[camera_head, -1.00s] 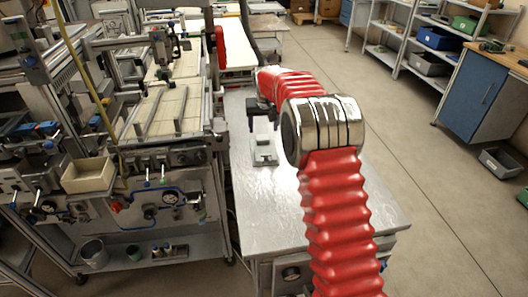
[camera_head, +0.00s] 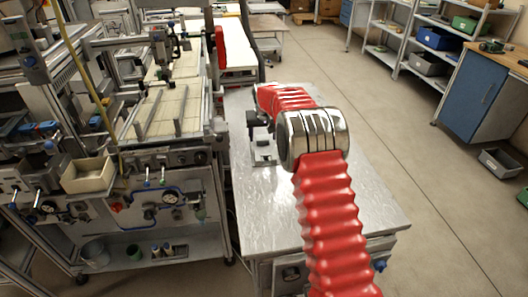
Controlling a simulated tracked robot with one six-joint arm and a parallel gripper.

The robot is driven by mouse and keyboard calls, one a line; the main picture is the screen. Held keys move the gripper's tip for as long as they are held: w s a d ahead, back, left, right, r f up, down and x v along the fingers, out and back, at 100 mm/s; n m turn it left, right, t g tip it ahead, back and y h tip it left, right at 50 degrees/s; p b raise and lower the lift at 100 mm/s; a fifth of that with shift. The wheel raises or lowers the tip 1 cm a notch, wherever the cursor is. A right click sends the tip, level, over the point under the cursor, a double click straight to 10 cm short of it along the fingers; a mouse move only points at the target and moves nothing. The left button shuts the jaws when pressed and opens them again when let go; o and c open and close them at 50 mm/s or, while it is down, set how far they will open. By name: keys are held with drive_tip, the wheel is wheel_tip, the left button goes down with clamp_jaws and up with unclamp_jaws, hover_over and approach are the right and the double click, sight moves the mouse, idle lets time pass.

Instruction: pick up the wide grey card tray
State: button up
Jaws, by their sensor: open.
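A small grey tray (camera_head: 264,156) lies on the metal-topped table (camera_head: 275,215), near its left edge; it appears to be the wide grey card tray. My gripper (camera_head: 256,131) is dark and hangs just above the far side of the tray. Its jaws are open, and I see nothing held in them. My red arm and its shiny metal joint cover the area to the right of the tray. The fingertips are small and dark, and I cannot tell whether they touch the tray.
A machine frame with a beige bin (camera_head: 88,175) stands close along the table's left side. The table's front part is bare. Shelves with bins and a blue cabinet (camera_head: 478,92) stand at the right, across open floor.

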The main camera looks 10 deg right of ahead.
drive_tip(key=shift+x, duration=0.9)
drive_tip(key=c, duration=1.3)
drive_tip(key=shift+r, duration=0.15)
wheel_tip(320, 180, up, 10)
drive_tip(key=shift+f, duration=0.15)
